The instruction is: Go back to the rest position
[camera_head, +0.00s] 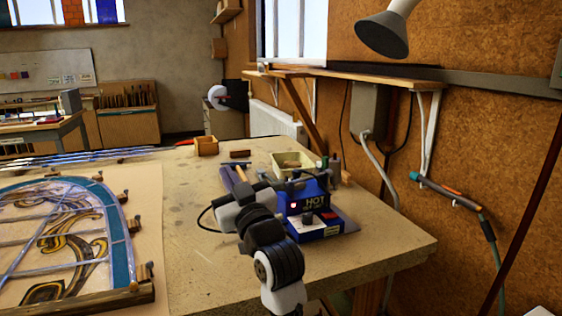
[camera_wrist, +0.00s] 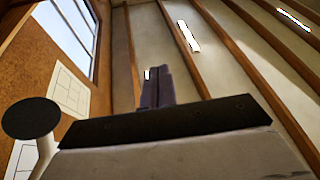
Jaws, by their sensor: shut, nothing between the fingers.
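My gripper (camera_wrist: 157,75) shows in the wrist view with its two dark fingers together and nothing between them. It points up toward the ceiling. In the head view my arm rises from the bottom centre in front of the workbench (camera_head: 390,235), and its upper part overlaps the blue soldering station (camera_head: 305,205). The leaded panel (camera_head: 122,235), with a curved teal border and amber scrolls, lies on the bench at the left, apart from my arm.
A wooden bar (camera_head: 90,303) edges the panel's near side. A small wooden box (camera_head: 206,145) and a pale tray (camera_head: 292,160) stand behind the station. A lamp (camera_head: 383,35) hangs at upper right above a wall shelf (camera_head: 365,77). The bench's right front is clear.

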